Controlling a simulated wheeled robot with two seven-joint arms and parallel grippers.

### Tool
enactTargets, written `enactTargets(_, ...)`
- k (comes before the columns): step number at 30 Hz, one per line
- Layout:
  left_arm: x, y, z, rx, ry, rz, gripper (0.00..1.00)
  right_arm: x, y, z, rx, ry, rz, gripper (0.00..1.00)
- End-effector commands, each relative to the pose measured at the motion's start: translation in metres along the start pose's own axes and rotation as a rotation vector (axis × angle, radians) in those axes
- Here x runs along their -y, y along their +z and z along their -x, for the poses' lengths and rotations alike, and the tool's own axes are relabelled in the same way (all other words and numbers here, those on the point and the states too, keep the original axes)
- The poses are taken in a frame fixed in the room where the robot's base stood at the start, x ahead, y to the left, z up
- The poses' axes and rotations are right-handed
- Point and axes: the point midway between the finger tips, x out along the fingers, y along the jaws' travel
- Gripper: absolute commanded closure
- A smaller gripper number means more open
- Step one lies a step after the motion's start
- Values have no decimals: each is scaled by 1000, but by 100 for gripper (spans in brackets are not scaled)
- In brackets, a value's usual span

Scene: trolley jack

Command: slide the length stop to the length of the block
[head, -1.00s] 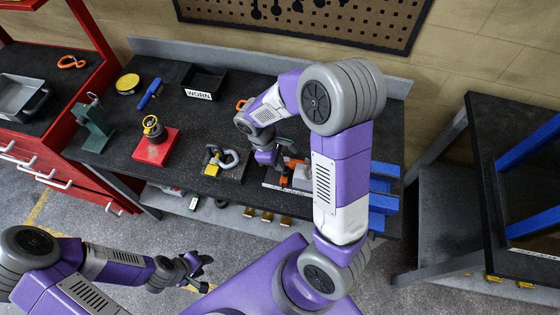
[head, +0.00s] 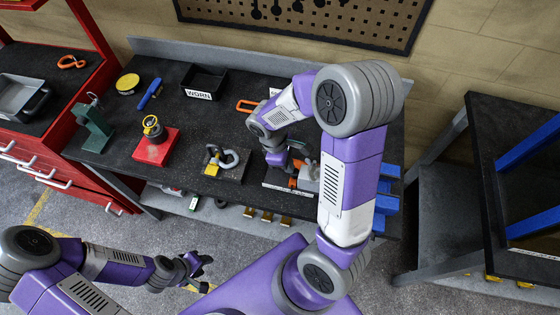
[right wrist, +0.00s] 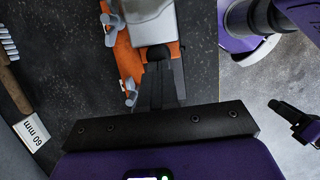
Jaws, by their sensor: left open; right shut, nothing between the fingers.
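An orange fixture (head: 293,182) with a grey block-shaped piece (head: 308,174) lies at the bench's front right. In the right wrist view the orange fixture (right wrist: 124,55) carries grey knobs, and the grey piece (right wrist: 150,22) lies over it. I cannot tell for certain which part is the length stop and which is the block. My right gripper (head: 284,160) is shut and empty. In its wrist view its fingertips (right wrist: 160,58) are at the near end of the grey piece; contact is unclear. My left gripper (head: 195,270) is open, in front of the bench and away from it.
A padlock and shackle on a plate (head: 225,162), a red block (head: 156,147), a green tool (head: 95,128) and a WORN tray (head: 205,80) stand to the left. Blue rails (head: 387,203) are at the right.

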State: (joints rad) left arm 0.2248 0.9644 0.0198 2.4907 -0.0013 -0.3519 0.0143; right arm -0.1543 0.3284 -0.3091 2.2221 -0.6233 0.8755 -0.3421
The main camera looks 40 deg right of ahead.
Motion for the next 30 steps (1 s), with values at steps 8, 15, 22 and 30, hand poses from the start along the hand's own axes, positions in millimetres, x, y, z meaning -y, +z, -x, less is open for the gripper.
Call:
enactTargets(8, -2, 0, 6, 0, 0, 0, 57, 1, 5, 5, 10, -5, -1, 100)
enactTargets(15, -9, 1, 23, 0, 0, 0, 57, 0, 6, 26, 7, -3, 0, 100)
enactTargets(22, -14, 2, 38, 0, 0, 0, 57, 0, 7, 44, 4, -2, 0, 100)
enactTargets(30, -19, 2, 51, 0, 0, 0, 57, 0, 8, 61, 5, -2, 0, 100)
